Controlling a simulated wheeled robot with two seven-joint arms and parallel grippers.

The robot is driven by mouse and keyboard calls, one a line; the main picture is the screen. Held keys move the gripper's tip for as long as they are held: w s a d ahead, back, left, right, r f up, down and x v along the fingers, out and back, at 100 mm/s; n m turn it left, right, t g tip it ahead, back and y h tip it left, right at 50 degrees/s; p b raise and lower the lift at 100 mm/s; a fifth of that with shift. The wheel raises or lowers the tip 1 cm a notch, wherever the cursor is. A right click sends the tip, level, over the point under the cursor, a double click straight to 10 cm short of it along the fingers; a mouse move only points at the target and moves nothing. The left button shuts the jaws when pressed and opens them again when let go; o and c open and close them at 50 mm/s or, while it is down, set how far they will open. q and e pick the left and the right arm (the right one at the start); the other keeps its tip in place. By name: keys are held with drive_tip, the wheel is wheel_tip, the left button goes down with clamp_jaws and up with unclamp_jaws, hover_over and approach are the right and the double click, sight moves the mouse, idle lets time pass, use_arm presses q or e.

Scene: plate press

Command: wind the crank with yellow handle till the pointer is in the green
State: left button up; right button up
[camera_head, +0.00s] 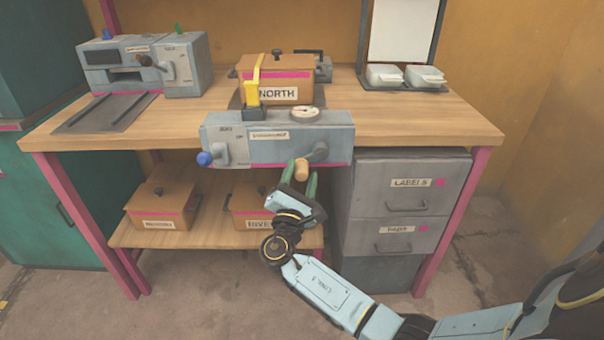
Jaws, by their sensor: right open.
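The crank (318,153) is on the right of the front face of a grey-blue press housing (230,130) at the table's front edge. Its yellow-orange handle (301,168) points out toward me. My right gripper (301,173) is open, with one green finger on each side of the handle; whether either finger touches it I cannot tell. A round white gauge (305,113) sits on top of the housing, with some colour on its face; its pointer is too small to read. My left gripper is out of view.
A blue-knobbed lever (205,159) is on the housing's left front. A yellow clamp part (252,95) stands behind, before a box labelled NORTH (290,94). A grey machine (180,63) is at the back left. Grey drawers (390,205) stand below right. The tabletop right of the housing is clear.

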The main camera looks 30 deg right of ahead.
drive_tip(key=shift+x, duration=0.8)
clamp_jaws()
